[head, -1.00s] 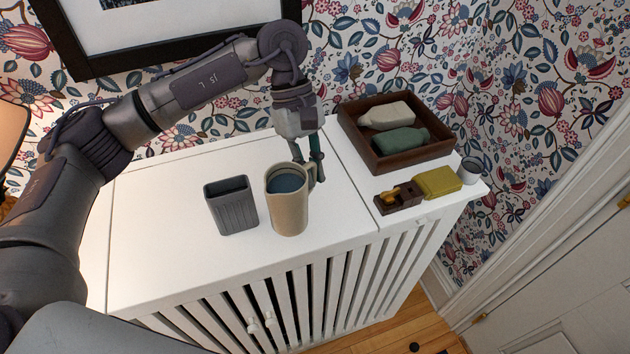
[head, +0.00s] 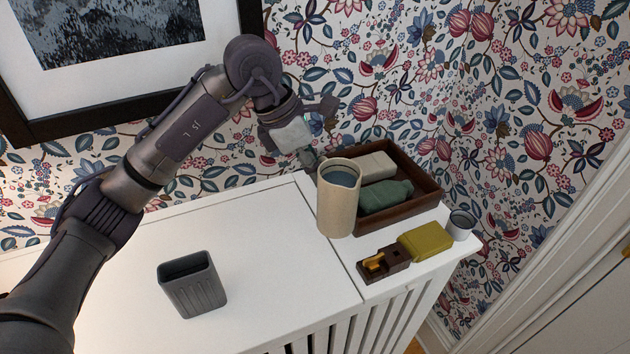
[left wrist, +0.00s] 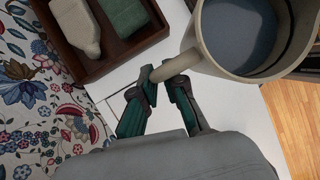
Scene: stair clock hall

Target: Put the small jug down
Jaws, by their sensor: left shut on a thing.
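The small jug (head: 338,205) is beige, with a blue-grey inside. In the head view it is upright or nearly so, in front of the left side of the wooden tray, and looks raised above the white cabinet top. My left gripper (head: 311,162) is behind it, partly hidden by the jug. In the left wrist view the fingers of my left gripper (left wrist: 167,88) are shut on the handle of the jug (left wrist: 285,62), whose open top shows at the upper right. My right gripper is in neither view.
The white cabinet top (head: 270,250) is clear between a dark grey ribbed cup (head: 195,292) and the jug.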

